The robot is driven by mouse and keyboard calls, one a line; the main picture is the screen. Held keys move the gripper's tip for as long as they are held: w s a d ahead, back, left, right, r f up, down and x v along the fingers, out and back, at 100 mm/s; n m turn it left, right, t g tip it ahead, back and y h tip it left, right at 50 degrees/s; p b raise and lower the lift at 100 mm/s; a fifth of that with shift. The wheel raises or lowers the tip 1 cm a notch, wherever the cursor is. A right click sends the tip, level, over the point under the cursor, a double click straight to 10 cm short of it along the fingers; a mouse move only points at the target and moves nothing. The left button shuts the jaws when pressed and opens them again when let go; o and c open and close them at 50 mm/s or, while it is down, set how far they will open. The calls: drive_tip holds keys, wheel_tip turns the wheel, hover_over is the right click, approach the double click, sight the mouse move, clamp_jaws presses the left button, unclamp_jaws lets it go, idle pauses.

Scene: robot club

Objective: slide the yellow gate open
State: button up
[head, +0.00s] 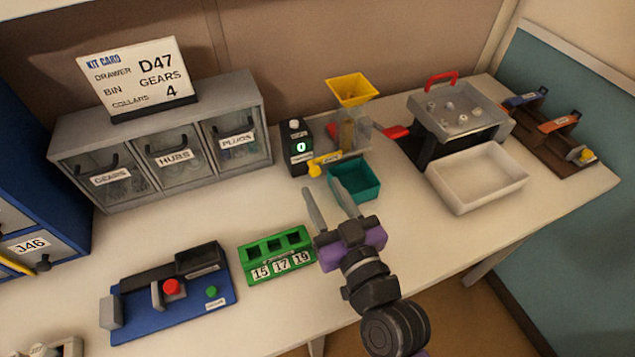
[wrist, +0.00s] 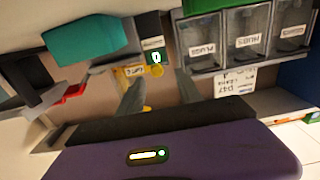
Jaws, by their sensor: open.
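The yellow gate (head: 325,161) is a flat slide with a round knob, low at the front of the dispenser under the yellow hopper (head: 350,88). In the wrist view the labelled gate (wrist: 131,70) shows ahead of my fingers. My gripper (head: 320,176) is open and empty, with its fingertips pointing toward the gate's knob in the head view. In the wrist view my gripper (wrist: 158,77) has its two fingers spread, with the yellow knob roughly between them in the picture. I cannot tell whether either finger touches it.
A teal bin (head: 354,181) stands just right of the gate, close to my fingers. A black counter box (head: 296,147) showing 0 stands left of it. A green numbered rack (head: 262,247) and a blue board (head: 140,320) lie nearer. Grey drawers (head: 160,140) stand behind left.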

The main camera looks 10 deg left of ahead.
drive_tip(key=v, duration=0.3)
idle(0.6)
drive_tip(key=s+d+m+t+h, duration=0.25)
drive_tip(key=s+d, duration=0.25)
drive_tip(key=d, duration=0.3)
drive_tip(key=s+d+m+t+h, duration=0.1)
drive_tip(key=s+d+m+h, duration=0.2)
drive_tip(key=s+d, duration=0.3)
drive_tip(key=s+d+f+g+h, duration=0.1)
drive_tip(key=s+d, duration=0.2)
drive_tip(key=s, duration=0.3)
drive_tip(key=s+d+f+m+g+h, duration=0.1)
drive_tip(key=s+d+h, duration=0.1)
drive_tip(key=s+d, duration=0.2)
drive_tip(key=s+d+f+g+h, duration=0.1)
drive_tip(key=s+d, duration=0.2)
drive_tip(key=s, duration=0.6)
drive_tip(key=shift+s+d+f+g, duration=0.3)
drive_tip(key=shift+s+g, duration=0.05)
